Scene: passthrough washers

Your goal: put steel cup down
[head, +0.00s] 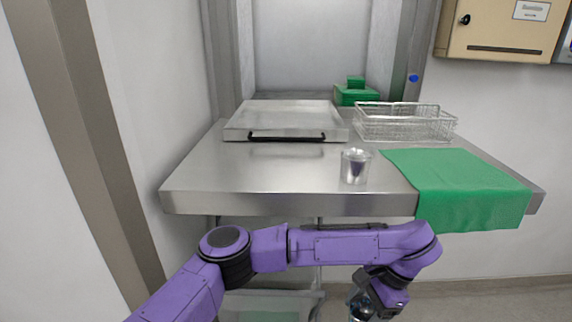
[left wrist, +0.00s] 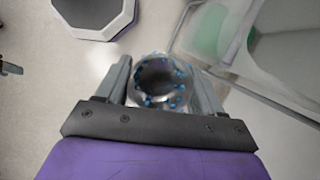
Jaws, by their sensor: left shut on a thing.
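My left gripper (head: 378,300) hangs low in front of the counter, below its front edge, at the bottom of the head view. It is shut on a round, shiny steel cup (head: 360,306) that shows only partly there. In the left wrist view the held cup (left wrist: 158,78) sits between the two fingers, with a dark round middle and blue spots around its rim. Another steel cup (head: 355,167) stands upright on the steel counter (head: 290,197) near its front edge. My right gripper is out of view.
On the counter are a flat steel box with a black handle (head: 285,122), a wire basket (head: 405,122), and a green cloth (head: 460,185) draped over the front edge. Green boxes (head: 356,94) stand behind. A pale bin (head: 270,304) is under the counter. The front left counter is bare.

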